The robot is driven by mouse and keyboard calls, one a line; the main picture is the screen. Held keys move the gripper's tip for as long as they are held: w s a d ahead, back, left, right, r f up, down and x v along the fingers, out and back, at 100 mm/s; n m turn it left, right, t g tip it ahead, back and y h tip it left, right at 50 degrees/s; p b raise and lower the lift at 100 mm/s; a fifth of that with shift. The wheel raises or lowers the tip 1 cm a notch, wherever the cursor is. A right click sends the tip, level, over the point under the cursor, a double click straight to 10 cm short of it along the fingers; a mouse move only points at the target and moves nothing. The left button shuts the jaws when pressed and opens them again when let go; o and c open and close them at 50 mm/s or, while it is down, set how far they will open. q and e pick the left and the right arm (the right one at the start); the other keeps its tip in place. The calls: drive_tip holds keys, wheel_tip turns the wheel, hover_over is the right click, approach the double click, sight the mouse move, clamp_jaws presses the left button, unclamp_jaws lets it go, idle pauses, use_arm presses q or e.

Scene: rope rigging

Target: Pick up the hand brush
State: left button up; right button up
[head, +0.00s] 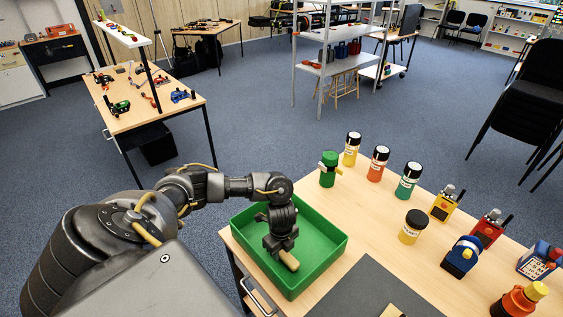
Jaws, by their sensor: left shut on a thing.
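My left gripper (280,248) points down inside the green tray (324,231). It is shut on a tan wooden piece (290,261), which looks like the handle of the hand brush. The rest of that piece is hidden behind the gripper, so I see no bristles. I cannot tell whether it touches the tray floor. My right gripper is not in view.
The tray stands at the left corner of a wooden table (365,235). A dark mat (365,290) lies to its right, with a small tan item (392,311) at the picture's bottom edge. Several jars, a green bottle (328,170) and toy radios (445,203) stand beyond.

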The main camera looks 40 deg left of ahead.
use_arm(q)
drive_tip(key=shift+r, duration=0.55)
drive_tip(key=r, duration=0.2)
drive_tip(key=r+p, duration=0.1)
drive_tip(key=shift+s+d+r, duration=0.2)
drive_tip(key=shift+s+r, duration=0.05)
drive_tip(key=s+d+r+p, duration=0.4)
drive_tip(key=s+d+r, duration=0.3)
drive_tip(key=s, duration=0.4)
drive_tip(key=shift+d+r, duration=0.2)
drive_tip(key=shift+r, duration=0.5)
drive_tip(key=shift+s, duration=0.1)
